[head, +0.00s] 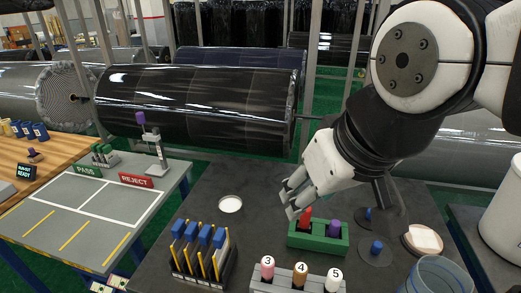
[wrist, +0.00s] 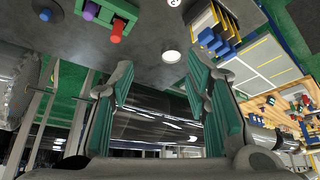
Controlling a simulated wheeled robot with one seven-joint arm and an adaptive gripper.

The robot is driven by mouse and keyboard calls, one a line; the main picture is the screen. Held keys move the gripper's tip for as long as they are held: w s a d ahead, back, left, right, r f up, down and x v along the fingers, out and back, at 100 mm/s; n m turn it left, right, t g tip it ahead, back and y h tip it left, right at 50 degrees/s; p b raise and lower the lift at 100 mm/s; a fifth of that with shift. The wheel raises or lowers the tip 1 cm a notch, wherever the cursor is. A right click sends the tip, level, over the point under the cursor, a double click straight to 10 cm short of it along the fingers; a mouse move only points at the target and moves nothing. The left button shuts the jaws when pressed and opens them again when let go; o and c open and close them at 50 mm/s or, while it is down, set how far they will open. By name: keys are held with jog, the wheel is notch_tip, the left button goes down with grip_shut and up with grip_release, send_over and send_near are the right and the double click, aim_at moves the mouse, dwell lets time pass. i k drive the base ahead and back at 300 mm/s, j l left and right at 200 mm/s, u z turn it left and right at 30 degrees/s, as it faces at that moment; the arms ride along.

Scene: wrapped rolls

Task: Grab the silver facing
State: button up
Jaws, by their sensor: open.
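My gripper (head: 293,196) is above the dark table, just left of and over the green block. In the wrist view its two green-padded fingers (wrist: 160,75) are spread apart with nothing between them. A small round pale disc with a silvery rim (head: 231,204) lies flat on the dark table, left of and below my gripper. It also shows in the wrist view (wrist: 171,57), between and beyond the fingertips. I cannot tell for sure whether this disc is the silver facing. No other thing is plainly that facing.
The green block (head: 318,239) holds red and purple pegs close by my gripper. A rack with blue-topped yellow pieces (head: 200,252) and a numbered holder (head: 298,279) stand in front. A clear jar (head: 436,275) is at right. Wrapped black rolls (head: 195,105) lie behind.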

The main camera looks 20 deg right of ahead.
aim_at(374, 252)
jog(key=j, duration=0.8)
jog(key=j+z, duration=0.2)
jog(key=z, duration=0.2)
jog(key=j+z, duration=0.2)
jog(key=z, duration=0.15)
jog(key=j+z, duration=0.25)
jog(key=z, duration=0.75)
